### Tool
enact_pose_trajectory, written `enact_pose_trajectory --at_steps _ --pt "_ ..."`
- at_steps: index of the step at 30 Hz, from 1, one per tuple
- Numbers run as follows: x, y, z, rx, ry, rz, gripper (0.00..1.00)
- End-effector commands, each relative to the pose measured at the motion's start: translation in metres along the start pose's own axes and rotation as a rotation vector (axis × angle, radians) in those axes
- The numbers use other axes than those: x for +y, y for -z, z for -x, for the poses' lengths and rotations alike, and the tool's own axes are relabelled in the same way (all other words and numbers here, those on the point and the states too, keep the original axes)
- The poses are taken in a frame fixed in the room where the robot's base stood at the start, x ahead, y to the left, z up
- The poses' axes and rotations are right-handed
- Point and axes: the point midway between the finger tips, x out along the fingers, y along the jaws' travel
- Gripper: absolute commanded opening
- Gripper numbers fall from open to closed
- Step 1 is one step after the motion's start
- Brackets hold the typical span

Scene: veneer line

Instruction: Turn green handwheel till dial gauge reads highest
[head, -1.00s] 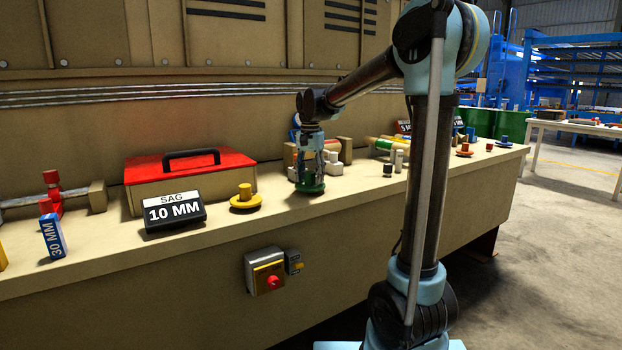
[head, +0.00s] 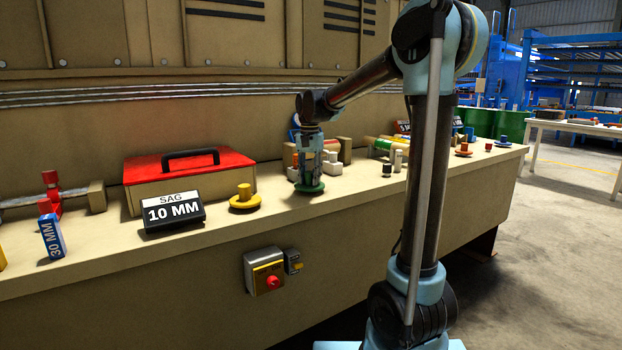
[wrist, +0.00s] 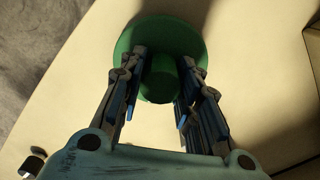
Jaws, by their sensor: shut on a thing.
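The green handwheel (head: 312,189) sits flat on the bench top, below my gripper. In the wrist view it is a green disc (wrist: 192,40) with a round green hub (wrist: 160,80) in its middle. My gripper (head: 308,178) points straight down over it and is shut on the hub, with one finger on each side in the wrist view (wrist: 160,90). No dial gauge face can be read in either view; a blue round-edged thing (head: 295,134) behind my wrist is mostly hidden.
A yellow handwheel (head: 245,199), a sign reading SAG 10 MM (head: 173,211) and a red-lidded box (head: 190,165) stand to the left. White and grey pegs (head: 333,165) stand close behind on the right. A switch box (head: 264,270) is on the bench front.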

Motion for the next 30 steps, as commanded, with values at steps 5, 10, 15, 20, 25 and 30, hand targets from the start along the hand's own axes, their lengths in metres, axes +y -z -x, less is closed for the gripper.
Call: enact_pose_trajectory --at_steps 5,10,15,20,25,30 --pt "-0.0012 0.0003 0.0003 0.002 0.001 0.112 0.07" --pt "-0.0014 0.0001 0.0004 0.002 0.001 0.231 0.07" --pt "-0.0015 0.0 0.0004 0.002 0.001 0.333 0.07" --pt "-0.0014 0.0 0.0004 0.002 0.001 0.401 0.07" --pt "-0.0013 0.0 0.0004 0.002 0.001 0.439 0.07" --pt "-0.0012 0.0 0.0004 0.002 0.001 0.449 0.07"
